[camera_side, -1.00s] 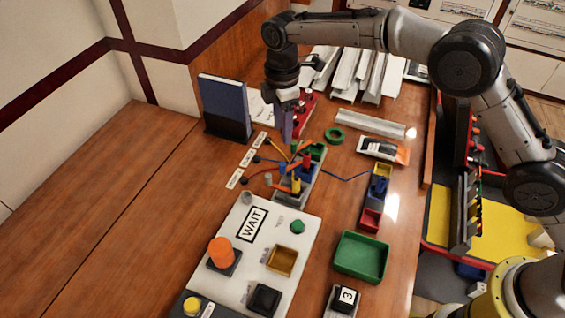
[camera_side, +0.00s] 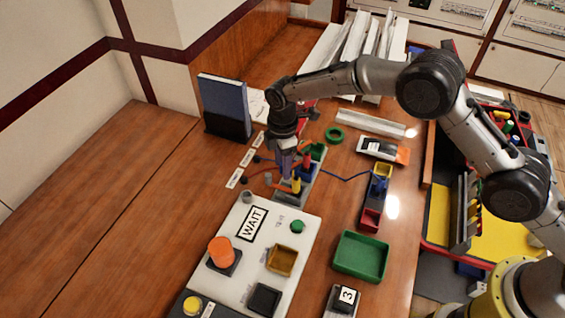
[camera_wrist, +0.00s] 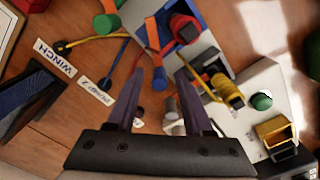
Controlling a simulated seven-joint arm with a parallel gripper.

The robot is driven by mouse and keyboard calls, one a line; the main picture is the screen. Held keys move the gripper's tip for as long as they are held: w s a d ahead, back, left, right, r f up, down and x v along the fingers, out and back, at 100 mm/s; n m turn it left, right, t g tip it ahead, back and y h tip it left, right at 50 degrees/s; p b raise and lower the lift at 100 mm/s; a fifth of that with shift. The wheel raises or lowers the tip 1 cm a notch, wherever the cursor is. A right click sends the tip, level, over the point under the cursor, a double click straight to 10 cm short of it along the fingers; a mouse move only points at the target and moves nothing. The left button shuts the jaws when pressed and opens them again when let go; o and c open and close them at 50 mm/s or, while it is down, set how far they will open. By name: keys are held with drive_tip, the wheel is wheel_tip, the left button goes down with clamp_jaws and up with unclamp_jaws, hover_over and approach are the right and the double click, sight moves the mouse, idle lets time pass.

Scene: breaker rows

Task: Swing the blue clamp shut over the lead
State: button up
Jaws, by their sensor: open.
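The grey clamp block (camera_side: 283,197) stands beside the white panel. In the wrist view, a blue clamp part (camera_wrist: 163,18) sits at the top of the block, partly covered by a red clamp (camera_wrist: 185,28); I cannot tell its exact swing angle. A yellow clamp (camera_wrist: 228,90) is to its lower right. A blue lead (camera_wrist: 118,56) and orange strips (camera_wrist: 152,33) run near the blue part. My gripper (camera_wrist: 160,73) is open and empty, its fingertips short of the blue part in the picture. In the side view, my gripper (camera_side: 286,168) is low over the block, hiding part of it.
A green clamp (camera_side: 318,150) is at the block's far end. The white panel (camera_side: 228,232) with an orange knob (camera_side: 221,251) lies in front. A green tray (camera_side: 361,256) and blue folder (camera_side: 224,106) are nearby. The left tabletop is clear.

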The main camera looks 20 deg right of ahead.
clamp_jaws()
idle(0.6)
drive_tip(key=m, duration=0.2)
drive_tip(key=w+m, duration=0.2)
drive_tip(key=m, duration=0.1)
drive_tip(key=shift+m, duration=0.3)
drive_tip(key=m, duration=0.1)
drive_tip(key=w+m, duration=0.1)
drive_tip(key=m, duration=0.1)
drive_tip(key=shift+d, duration=0.2)
drive_tip(key=shift+w+d+m, duration=0.15)
drive_tip(key=shift+w+m, duration=0.05)
drive_tip(key=shift+m, duration=0.6)
drive_tip(key=shift+w+d+m, duration=0.15)
drive_tip(key=shift+w+m, duration=0.05)
drive_tip(key=shift+m, duration=0.6)
unclamp_jaws()
